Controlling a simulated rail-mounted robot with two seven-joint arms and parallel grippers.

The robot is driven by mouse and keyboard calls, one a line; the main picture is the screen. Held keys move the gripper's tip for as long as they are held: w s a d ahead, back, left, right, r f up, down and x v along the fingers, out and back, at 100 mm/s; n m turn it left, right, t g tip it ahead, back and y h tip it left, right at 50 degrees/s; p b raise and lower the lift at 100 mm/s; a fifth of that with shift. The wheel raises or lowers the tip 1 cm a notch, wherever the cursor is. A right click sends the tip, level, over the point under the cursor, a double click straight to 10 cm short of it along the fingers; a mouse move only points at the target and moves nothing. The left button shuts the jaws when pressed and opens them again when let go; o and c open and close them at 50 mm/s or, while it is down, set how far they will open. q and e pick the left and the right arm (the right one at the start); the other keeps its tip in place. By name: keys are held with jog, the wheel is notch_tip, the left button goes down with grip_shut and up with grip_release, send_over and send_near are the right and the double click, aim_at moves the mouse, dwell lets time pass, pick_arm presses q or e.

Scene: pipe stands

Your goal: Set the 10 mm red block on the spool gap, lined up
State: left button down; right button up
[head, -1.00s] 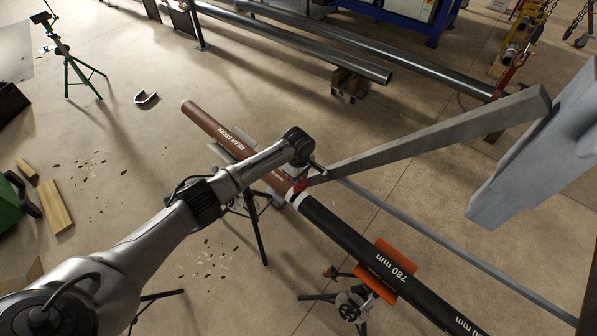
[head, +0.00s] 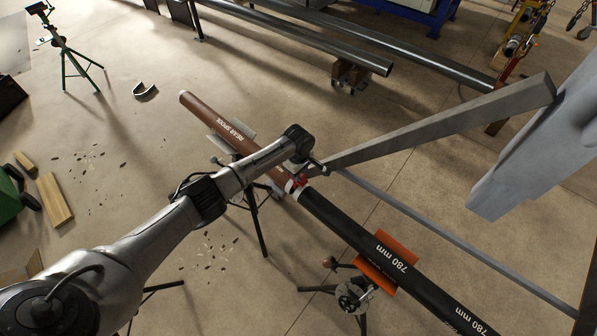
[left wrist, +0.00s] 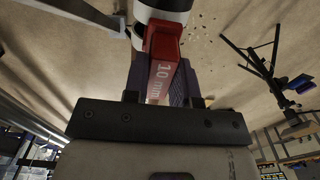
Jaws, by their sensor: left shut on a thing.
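My left gripper (head: 299,180) is shut on the red block (left wrist: 163,72), which reads "10 mm" in the left wrist view. In the head view only a small red part of the block shows below the gripper. It is at the white band (head: 293,187) where the brown "REAR SPOOL" pipe (head: 232,131) and the black "780 mm" pipe (head: 350,232) come together. In the wrist view the block's far end overlaps a white pipe end (left wrist: 165,8); I cannot tell whether they touch. The gap itself is hidden. My right gripper is not in view.
An orange support (head: 388,266) holds the black pipe on a stand (head: 353,298). A long grey bar (head: 440,125) slants to the right close to the gripper. A thin rod (head: 450,240) runs to the lower right. Wooden pieces (head: 54,199) lie at left.

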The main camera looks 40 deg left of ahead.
pick_arm(q)
jog(key=shift+p, duration=0.8)
dwell(0.7)
jog(key=shift+f, duration=0.3)
dwell(0.4)
jog(key=shift+f+b, duration=0.6)
jog(key=shift+f, duration=0.15)
jog(key=shift+f, duration=0.45)
dwell(1.0)
jog(key=c, duration=1.5)
grip_release()
jog(key=shift+c, duration=0.2)
jog(key=shift+o, duration=1.3)
